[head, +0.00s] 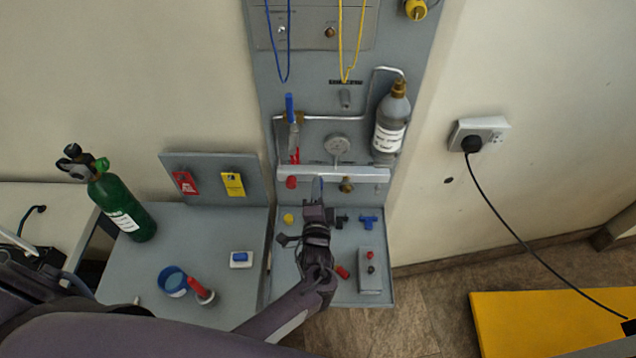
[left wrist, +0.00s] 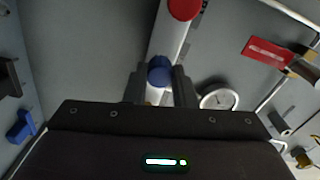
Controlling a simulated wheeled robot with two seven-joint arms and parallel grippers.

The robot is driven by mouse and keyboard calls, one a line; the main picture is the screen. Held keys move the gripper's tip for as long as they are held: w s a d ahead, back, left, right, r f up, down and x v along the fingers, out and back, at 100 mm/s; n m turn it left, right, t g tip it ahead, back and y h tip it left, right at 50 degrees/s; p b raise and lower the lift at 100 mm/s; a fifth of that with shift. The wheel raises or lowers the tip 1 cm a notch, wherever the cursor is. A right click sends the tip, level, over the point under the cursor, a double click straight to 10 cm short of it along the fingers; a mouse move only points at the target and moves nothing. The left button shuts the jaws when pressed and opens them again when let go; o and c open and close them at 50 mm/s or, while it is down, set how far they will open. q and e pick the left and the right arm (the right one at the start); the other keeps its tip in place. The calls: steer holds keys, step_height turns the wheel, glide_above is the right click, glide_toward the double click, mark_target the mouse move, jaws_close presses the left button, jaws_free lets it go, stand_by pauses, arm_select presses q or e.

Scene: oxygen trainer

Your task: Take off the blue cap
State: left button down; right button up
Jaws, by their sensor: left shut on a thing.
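The blue cap (left wrist: 159,70) sits on the white manifold bar (left wrist: 170,40), between the two fingertips of my left gripper (left wrist: 160,84) in the left wrist view. The fingers are shut on the cap from both sides. In the head view my left gripper (head: 319,203) reaches up to the front of the white bar (head: 262,172), and little of the cap shows there. A red cap (head: 291,182) is on the bar to the left, and a brass fitting (head: 346,185) is to the right. My right gripper is not in view.
The grey shelf below holds a yellow cap (head: 288,218), a blue fitting (head: 368,221) and a grey box (head: 370,272). A pressure gauge (head: 337,146) and grey bottle (head: 392,115) are above the bar. A green cylinder (head: 123,205) stands on the left.

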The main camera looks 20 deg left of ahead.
arm_select(q)
steer(key=n, duration=0.3)
steer(key=shift+b, duration=0.4)
steer(key=n+b, duration=0.1)
steer(key=n, duration=0.2)
steer(key=shift+n, duration=0.4)
steer(key=shift+f, duration=0.1)
steer(key=shift+s+n, duration=0.1)
steer(key=shift+n, duration=0.4)
steer(key=c, duration=1.2)
jaws_free()
